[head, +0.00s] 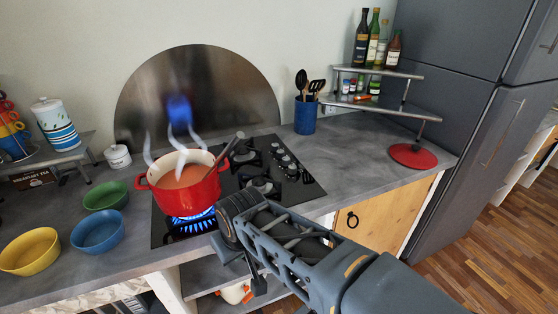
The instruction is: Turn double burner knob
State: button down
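A black hob (232,190) is set into the grey counter. Its several knobs (286,160) stand in a row along its right part. A red pot (178,190) with orange-red contents and a utensil leaning in it sits on the front left burner, where a blue flame (192,218) burns beneath. My gripper (232,222) is at the hob's front edge, to the right of the pot and nearer the camera than the knobs, apart from them. Its fingers are dark and foreshortened, so their opening is unclear. My arm hides part of the hob's front right.
Green (106,196), blue (97,231) and yellow (30,251) bowls stand left of the hob. A blue utensil holder (305,115) and a tiered shelf with bottles (378,73) stand at the back right.

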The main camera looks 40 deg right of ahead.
aim_at(286, 160)
jog(key=u, duration=0.1)
jog(key=k, duration=1.05)
jog(key=z, duration=1.1)
jog(key=i, duration=1.55)
jog(key=u, duration=0.5)
